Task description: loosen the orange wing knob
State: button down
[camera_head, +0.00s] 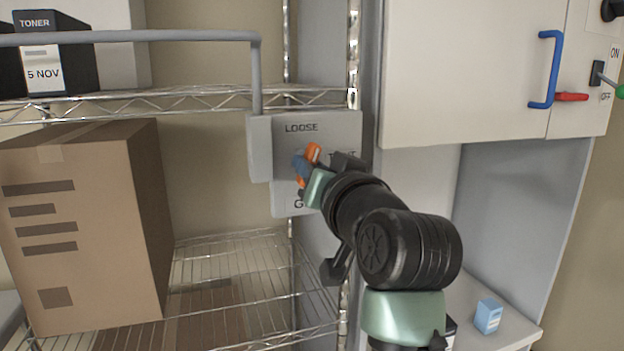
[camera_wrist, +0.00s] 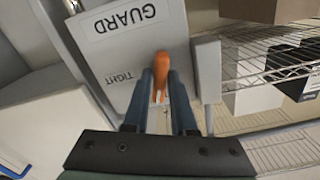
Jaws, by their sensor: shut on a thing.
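The orange wing knob (camera_head: 313,153) is on a grey plate (camera_head: 345,124) marked LOOSE at the top; a second label to the right is partly hidden by my arm. In the wrist view the knob (camera_wrist: 161,68) shows between my two blue-grey fingers, and the plate (camera_wrist: 125,45) reads GUARD and TIGHT. My gripper (camera_head: 301,172) is at the plate and shut on the knob; in the wrist view its fingertips (camera_wrist: 161,82) lie on either side of the orange wing. The knob's base is partly hidden by the fingers.
A grey bar (camera_head: 130,37) runs from the plate's left block across the wire shelf (camera_head: 200,100). A cardboard box (camera_head: 90,230) stands at the left. A white cabinet with a blue handle (camera_head: 547,70) is at the right. A small blue box (camera_head: 488,316) sits below it.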

jog(key=shift+n+b, duration=0.9)
jog(key=shift+n, duration=1)
jog(key=c, duration=0.8)
grip_release()
jog(key=b+v, duration=0.4)
jog(key=v, duration=0.9)
jog(key=shift+r, duration=0.1)
